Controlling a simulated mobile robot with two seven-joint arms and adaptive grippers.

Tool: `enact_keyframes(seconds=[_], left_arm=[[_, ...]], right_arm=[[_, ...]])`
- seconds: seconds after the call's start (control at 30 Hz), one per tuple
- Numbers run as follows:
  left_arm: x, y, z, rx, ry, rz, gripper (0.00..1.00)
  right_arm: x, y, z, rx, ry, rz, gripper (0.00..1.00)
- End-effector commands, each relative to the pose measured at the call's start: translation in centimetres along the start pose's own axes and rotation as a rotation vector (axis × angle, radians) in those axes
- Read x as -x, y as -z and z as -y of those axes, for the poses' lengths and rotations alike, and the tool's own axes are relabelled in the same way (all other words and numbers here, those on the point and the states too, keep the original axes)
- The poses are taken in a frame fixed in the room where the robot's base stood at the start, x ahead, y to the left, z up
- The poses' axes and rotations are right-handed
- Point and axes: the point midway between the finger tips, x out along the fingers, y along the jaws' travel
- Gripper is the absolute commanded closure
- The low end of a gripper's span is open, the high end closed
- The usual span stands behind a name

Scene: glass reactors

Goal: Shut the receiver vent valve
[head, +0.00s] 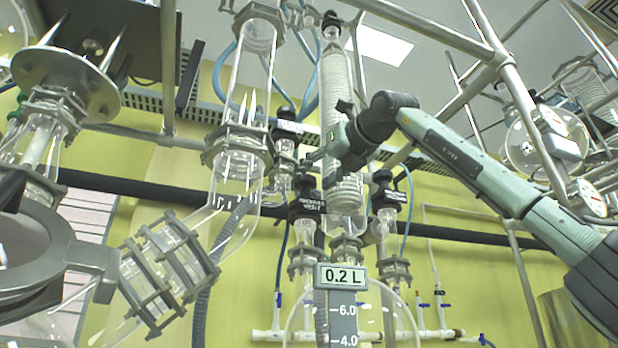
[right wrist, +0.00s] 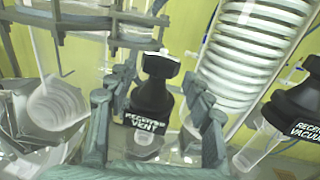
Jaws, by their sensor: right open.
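The receiver vent valve (right wrist: 152,95) has a black body with a white "RECEIVER VENT" label and a pale-edged knob on top. In the right wrist view it stands upright between the two fingers of my open right gripper (right wrist: 163,82), with a gap on each side. In the head view the valve (head: 307,200) sits on a glass neck, and my right gripper (head: 314,160) is just above it. I cannot tell the valve's setting. My left gripper does not show.
The similar receiver vacuum valve (right wrist: 297,112) stands to the right, also at right in the head view (head: 388,196). The coiled glass condenser (right wrist: 243,60) is close behind my right gripper. A receiver vessel with a "0.2 L" display (head: 341,276) hangs below. Metal frame bars and glass pipes crowd the surroundings.

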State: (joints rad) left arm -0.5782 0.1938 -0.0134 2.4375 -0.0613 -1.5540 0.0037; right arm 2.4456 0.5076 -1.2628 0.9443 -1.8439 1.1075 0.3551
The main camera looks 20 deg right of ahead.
Motion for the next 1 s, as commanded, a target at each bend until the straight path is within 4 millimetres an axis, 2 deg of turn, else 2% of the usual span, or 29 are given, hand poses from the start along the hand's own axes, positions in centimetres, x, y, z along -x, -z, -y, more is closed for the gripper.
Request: enact_keyframes(seconds=[0.1,0.2,0.53,0.83,1.0], left_arm=[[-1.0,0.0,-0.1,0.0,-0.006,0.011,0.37],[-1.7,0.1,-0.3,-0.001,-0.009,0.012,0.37],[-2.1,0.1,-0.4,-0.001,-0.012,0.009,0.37],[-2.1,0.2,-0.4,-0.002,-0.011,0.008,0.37],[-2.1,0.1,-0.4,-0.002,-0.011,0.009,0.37]], right_arm=[[-1.6,-0.1,0.0,-0.001,0.0,-0.002,0.49],[-2.4,-0.1,0.0,0.001,0.0,0.0,0.49],[-2.7,0.0,0.0,0.0,0.0,0.0,0.49],[-2.7,0.0,0.0,0.0,0.0,0.0,0.86],[-2.7,0.0,0.0,0.001,0.008,0.001,0.87]])
